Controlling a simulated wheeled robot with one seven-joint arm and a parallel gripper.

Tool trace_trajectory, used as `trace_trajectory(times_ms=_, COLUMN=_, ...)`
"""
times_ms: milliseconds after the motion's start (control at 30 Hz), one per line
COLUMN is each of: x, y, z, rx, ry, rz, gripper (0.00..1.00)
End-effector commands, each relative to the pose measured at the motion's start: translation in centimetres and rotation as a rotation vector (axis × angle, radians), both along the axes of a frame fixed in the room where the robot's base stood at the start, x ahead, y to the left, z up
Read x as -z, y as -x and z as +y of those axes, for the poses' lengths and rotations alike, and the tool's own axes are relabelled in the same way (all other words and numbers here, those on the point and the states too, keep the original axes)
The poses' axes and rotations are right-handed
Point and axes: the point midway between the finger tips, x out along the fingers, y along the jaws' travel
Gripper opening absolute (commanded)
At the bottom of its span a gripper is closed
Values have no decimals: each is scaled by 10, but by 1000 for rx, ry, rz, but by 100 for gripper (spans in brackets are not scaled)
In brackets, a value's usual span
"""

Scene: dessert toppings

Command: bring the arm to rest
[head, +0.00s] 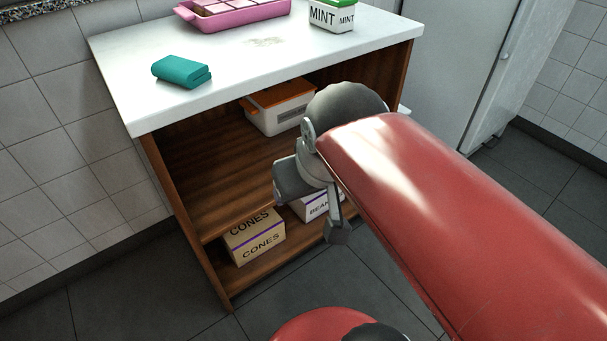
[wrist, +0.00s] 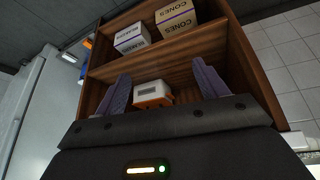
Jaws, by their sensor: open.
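My red arm comes in from the right in the head view. My gripper (head: 312,212) hangs in front of the open side of the wooden shelf unit (head: 190,215), below its white top. The fingers are apart, with nothing between them. In the wrist view, where the scene looks upside down, my gripper (wrist: 161,72) also shows as two spread fingers facing the shelves. A white tub with an orange lid (wrist: 152,93) appears beyond and between the fingers, on the upper shelf. It shows in the head view too (head: 279,108), partly hidden by my arm.
The lower shelf holds a cones box (head: 255,240) and a white box (head: 312,205) partly behind my gripper. On the counter (head: 230,65) are a teal folded cloth (head: 182,72), a pink tray (head: 215,22) and a mint carton (head: 331,16). A pale cabinet (head: 445,70) stands behind.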

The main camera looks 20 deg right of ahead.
Motion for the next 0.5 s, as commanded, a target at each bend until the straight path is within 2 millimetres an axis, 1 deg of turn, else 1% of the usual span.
trace_trajectory(times_ms=33, x=15, y=11, z=-4, rx=18, ry=-15, rz=-4, gripper=72)
trace_trajectory(times_ms=100, x=28, y=19, z=-7, rx=34, ry=-29, rz=-9, gripper=72)
trace_trajectory(times_ms=167, x=35, y=23, z=-9, rx=44, ry=-37, rz=-12, gripper=72)
trace_trajectory(times_ms=267, x=39, y=25, z=-9, rx=49, ry=-42, rz=-12, gripper=72)
trace_trajectory(times_ms=500, x=39, y=25, z=-9, rx=48, ry=-42, rz=-11, gripper=72)
